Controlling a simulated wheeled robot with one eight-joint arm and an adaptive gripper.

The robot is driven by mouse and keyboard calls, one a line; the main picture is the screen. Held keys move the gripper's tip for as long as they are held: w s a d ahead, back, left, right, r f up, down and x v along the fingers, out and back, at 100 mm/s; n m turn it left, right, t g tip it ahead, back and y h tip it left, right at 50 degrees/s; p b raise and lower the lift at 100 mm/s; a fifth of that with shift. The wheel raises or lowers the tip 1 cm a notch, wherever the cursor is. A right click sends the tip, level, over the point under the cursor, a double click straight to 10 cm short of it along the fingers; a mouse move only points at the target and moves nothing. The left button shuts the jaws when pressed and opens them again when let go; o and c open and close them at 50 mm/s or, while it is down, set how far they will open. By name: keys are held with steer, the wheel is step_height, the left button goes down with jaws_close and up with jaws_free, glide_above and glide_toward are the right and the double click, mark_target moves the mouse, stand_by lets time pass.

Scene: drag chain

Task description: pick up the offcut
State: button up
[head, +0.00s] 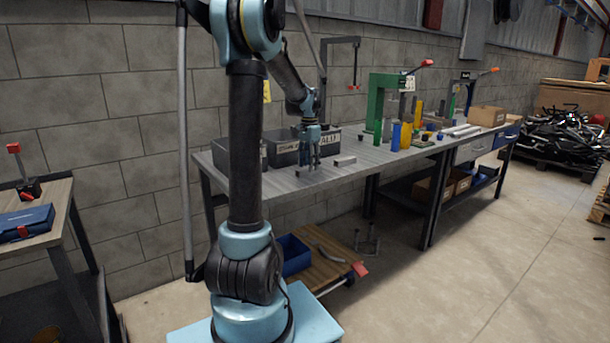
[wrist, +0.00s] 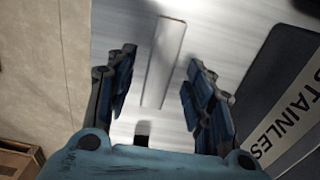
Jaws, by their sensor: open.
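A pale, flat metal bar (wrist: 163,65), seemingly the offcut, lies on the grey bench top in the wrist view. It lies between and beyond the fingers of my gripper (wrist: 162,85), with a gap on each side. My gripper is open and empty. In the head view my gripper (head: 311,150) points down over the left part of the bench. Two short metal pieces show near it there, one to the right (head: 345,160) and one below left (head: 304,171). I cannot tell which is the bar in the wrist view.
A dark bin with a STAINLESS label (wrist: 285,125) stands close to the right finger. Another dark bin (head: 325,139) is behind my gripper. A green press (head: 377,105) and yellow and blue blocks (head: 396,136) stand farther right. A small dark patch (wrist: 142,132) shows near the palm.

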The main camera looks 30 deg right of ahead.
steer(key=shift+f, duration=1.25)
steer(key=shift+c, duration=0.5)
jaws_close()
step_height(320, 180, up, 10)
